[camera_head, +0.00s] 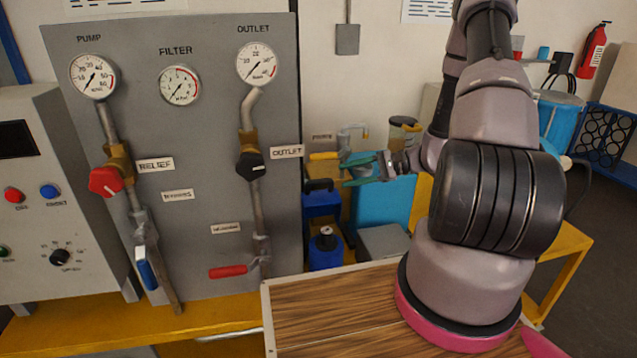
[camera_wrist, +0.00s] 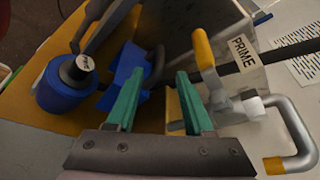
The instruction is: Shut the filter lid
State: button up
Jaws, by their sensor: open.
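My gripper (camera_head: 345,171) is open in the head view, with teal fingers pointing left, beside a yellow-handled valve (camera_head: 323,156). In the wrist view my gripper (camera_wrist: 158,82) has its two fingers apart with nothing gripped between them. The yellow handle (camera_wrist: 203,48), by the PRIME label (camera_wrist: 243,53), is just beyond and right of the right finger. No filter lid can be made out for certain. A jar with a dark top (camera_head: 403,130) stands behind my gripper in the head view; I cannot tell if it is the filter.
The grey gauge panel (camera_head: 200,235) stands at left. A blue bottle (camera_head: 325,250) with a black cap, a blue can (camera_head: 321,205) and a teal box (camera_head: 388,208) stand below my gripper. The bottle also shows in the wrist view (camera_wrist: 60,97). A bent pipe (camera_wrist: 300,130) is at right there.

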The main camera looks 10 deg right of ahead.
aim_at(327, 180)
jog(key=x, duration=0.9)
jog(key=shift+w+a, duration=0.1)
jog(key=shift+a, duration=0.05)
jog(key=shift+c, duration=0.4)
grip_shut()
dwell(0.7)
